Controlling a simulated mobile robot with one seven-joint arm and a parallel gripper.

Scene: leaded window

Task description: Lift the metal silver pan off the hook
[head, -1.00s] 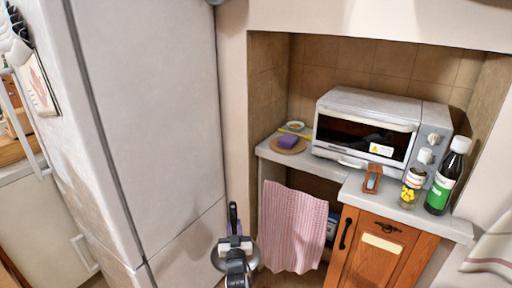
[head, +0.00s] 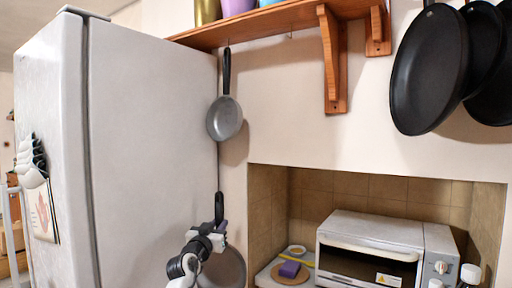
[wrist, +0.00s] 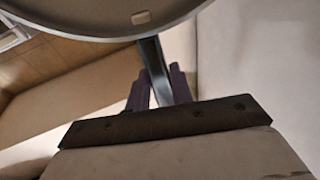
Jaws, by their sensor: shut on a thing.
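A grey metal pan (head: 228,268) with a black handle is upright by the wall beside the fridge, low in the head view. My gripper (head: 221,229) is shut on its handle, below the handle's top end. In the wrist view, the handle (wrist: 153,68) runs between the purple fingers (wrist: 157,88), and the round pan body (wrist: 95,18) fills the top. I cannot see its hook or tell whether the pan still hangs on it. A second, smaller silver-grey pan (head: 225,119) hangs by its black handle higher on the wall, apart from my gripper.
The tall fridge (head: 150,150) is close on the left. A wooden shelf (head: 275,24) with brackets juts out above. Black pans (head: 430,75) hang at the upper right. A toaster oven (head: 370,245) stands in the alcove at right.

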